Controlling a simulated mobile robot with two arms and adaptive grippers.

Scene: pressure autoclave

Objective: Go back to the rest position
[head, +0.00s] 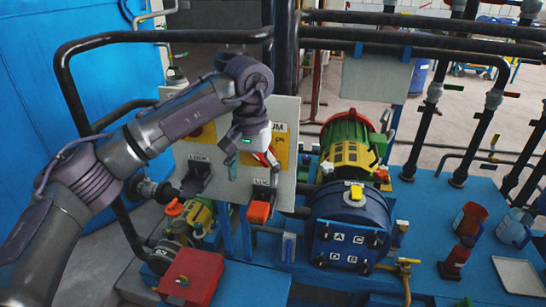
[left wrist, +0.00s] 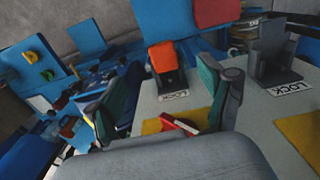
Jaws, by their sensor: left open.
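My left gripper (head: 254,168) is in front of the upright control panel (head: 290,112), in the middle of the head view. Its arm reaches in from the left. In the left wrist view, the two teal-padded fingers (left wrist: 165,98) stand apart with nothing held between them. A red lever (left wrist: 180,125) on the panel shows close to the fingers; I cannot tell whether they touch it. An orange switch (head: 258,211) with a LOCK label sits below the gripper, and it also shows in the left wrist view (left wrist: 163,58). My right gripper is not in view.
A grey LOCK bracket (head: 195,178) is left of the gripper. A dark blue vessel (head: 345,238) with lettered tiles stands right of the panel. Black pipes (head: 420,38) cross above. A red box (head: 192,277) is low at front. Cups (head: 470,219) and a tray (head: 519,275) are at right.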

